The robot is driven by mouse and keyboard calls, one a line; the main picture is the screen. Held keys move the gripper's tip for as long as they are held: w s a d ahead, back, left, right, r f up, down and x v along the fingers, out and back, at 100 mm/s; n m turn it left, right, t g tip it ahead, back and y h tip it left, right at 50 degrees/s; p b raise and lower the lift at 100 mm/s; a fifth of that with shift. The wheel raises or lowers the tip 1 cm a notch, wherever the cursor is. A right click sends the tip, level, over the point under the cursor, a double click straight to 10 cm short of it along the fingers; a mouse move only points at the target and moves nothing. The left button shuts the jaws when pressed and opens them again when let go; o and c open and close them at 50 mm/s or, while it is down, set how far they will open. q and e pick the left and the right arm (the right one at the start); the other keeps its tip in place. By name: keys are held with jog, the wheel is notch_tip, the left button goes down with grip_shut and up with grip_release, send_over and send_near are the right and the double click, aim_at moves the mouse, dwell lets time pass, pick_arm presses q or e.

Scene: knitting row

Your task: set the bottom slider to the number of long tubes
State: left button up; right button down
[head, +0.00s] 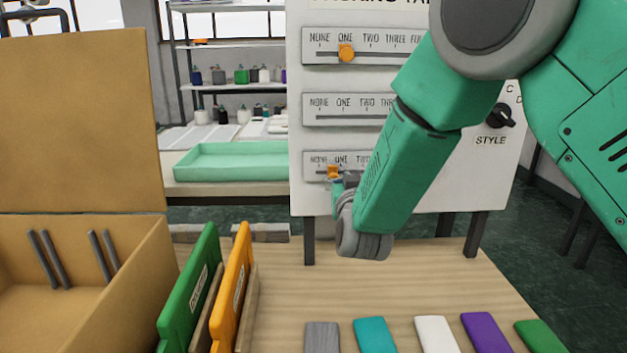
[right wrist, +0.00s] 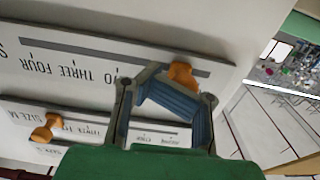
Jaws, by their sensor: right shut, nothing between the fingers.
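The white panel (head: 430,195) carries three sliders. The bottom slider (head: 312,170) has an orange knob (head: 333,172) between NONE and ONE; it also shows in the right wrist view (right wrist: 182,74). My right gripper (head: 343,190) is shut and empty, its tips close against this knob; I cannot tell if they touch. The gripper also shows in the wrist view (right wrist: 168,100). It and my arm hide the slider's right part. Several grey tubes (head: 42,260) lean in pairs in the brown box (head: 125,280); the left pair looks longer. My left gripper is not in view.
The top slider's knob (head: 346,53) is at ONE. The middle slider (head: 330,117) is partly hidden by my arm. A green board (head: 190,295) and an orange board (head: 232,290) stand beside the box. Several coloured blocks (head: 375,335) lie along the table front.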

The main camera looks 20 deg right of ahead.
jog(key=shift+w+a, duration=0.2)
jog(key=shift+a, duration=0.45)
jog(key=shift+w+a, duration=0.15)
jog(key=shift+a, duration=0.5)
jog(key=shift+s+d+p, duration=0.25)
jog(key=shift+d+p, duration=0.05)
jog(key=shift+d, duration=0.35)
jog(key=p+v, duration=0.1)
jog(key=v, duration=0.7)
